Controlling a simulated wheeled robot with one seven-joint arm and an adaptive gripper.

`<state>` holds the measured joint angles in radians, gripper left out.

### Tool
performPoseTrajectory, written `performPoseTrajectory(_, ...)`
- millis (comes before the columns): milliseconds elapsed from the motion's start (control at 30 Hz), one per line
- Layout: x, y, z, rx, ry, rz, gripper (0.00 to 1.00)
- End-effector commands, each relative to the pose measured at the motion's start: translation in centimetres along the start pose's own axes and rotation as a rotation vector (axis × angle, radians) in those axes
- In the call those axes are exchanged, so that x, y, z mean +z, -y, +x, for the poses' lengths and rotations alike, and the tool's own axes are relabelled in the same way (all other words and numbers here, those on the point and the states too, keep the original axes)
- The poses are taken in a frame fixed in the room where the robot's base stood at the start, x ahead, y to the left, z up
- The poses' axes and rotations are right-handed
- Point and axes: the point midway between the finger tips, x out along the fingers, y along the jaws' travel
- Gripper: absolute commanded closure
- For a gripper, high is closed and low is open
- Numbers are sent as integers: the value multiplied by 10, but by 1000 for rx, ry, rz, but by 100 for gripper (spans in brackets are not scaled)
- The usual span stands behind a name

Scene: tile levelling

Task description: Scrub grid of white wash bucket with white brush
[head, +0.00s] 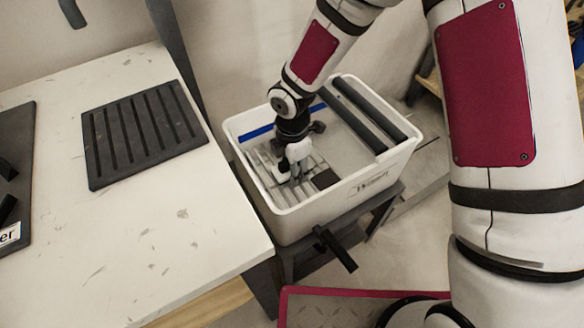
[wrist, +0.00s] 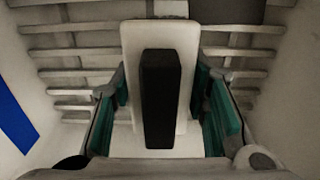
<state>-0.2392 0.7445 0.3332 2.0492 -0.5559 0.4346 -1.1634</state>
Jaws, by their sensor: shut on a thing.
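The white wash bucket (head: 262,219) stands on a dark stand right of the work table. Its slatted grid (head: 264,172) shows inside, on the left part, and in the wrist view the grid (wrist: 75,62) fills the background. My gripper (head: 296,170) is down inside the bucket over the grid. In the wrist view my gripper (wrist: 165,105) is shut on the white brush (wrist: 133,55), which has a dark handle block (wrist: 160,100) between the green-lined fingers. The brush lies against or just above the grid; its underside is hidden, so contact cannot be told.
Two dark rollers (head: 370,115) span the bucket's right side. A blue strip (head: 257,132) is on its inner wall. A dark ribbed mat (head: 143,132) lies on the white table (head: 130,235). A dark handle (head: 335,249) sticks out at the bucket's front.

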Motion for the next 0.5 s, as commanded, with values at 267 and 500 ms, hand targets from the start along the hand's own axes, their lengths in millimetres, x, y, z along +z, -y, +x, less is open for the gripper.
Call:
performPoseTrajectory(267,0,0,4,0,0,0,94)
performPoseTrajectory(500,0,0,7,0,0,0,94)
